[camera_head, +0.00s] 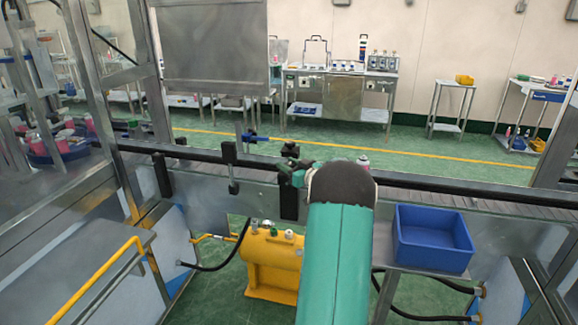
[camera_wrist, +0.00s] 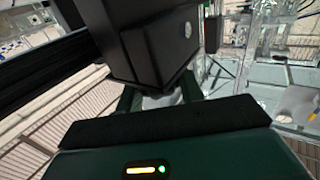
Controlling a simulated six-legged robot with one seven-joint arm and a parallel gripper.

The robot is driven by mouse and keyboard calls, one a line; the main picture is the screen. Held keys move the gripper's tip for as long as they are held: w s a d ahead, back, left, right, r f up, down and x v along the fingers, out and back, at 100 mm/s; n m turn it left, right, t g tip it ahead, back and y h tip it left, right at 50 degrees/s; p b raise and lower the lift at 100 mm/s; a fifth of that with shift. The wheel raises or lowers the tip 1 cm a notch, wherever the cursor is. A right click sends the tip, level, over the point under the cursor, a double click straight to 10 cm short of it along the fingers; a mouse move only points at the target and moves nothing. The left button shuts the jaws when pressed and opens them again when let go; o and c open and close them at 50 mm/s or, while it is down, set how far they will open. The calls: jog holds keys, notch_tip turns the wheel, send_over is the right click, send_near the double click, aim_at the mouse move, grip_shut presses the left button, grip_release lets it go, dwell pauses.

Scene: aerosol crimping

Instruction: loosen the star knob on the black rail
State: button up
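The black rail (camera_head: 430,185) runs across the head view along the front of the conveyor. A black clamp block (camera_head: 288,195) hangs on it at the middle, with small dark parts (camera_head: 290,150) on top. I cannot make out which part is the star knob. My gripper (camera_head: 299,172) is at this clamp, largely hidden behind my green arm. In the wrist view the black block (camera_wrist: 160,45) fills the space ahead of my gripper (camera_wrist: 158,97), and the rail (camera_wrist: 45,72) slants at left. The two fingers stand apart by the block's lower end; contact is unclear.
Another black bracket (camera_head: 231,165) and a blue-ended part (camera_head: 250,137) sit left of the clamp. A blue bin (camera_head: 432,240) stands right of my arm. A yellow tank (camera_head: 272,262) with a black hose is below. Metal posts (camera_head: 150,70) frame the left.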

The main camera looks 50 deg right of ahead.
jog(key=shift+c, duration=1)
jog(key=shift+y, duration=0.3)
jog(key=n+y, duration=0.3)
jog(key=y, duration=0.2)
jog(key=shift+f+n, duration=0.1)
jog(key=shift+n, duration=0.2)
jog(key=shift+n+g+y, duration=0.8)
jog(key=shift+n+y, duration=1)
jog(key=shift+y, duration=0.9)
jog(key=o, duration=1)
jog(key=shift+s, duration=0.1)
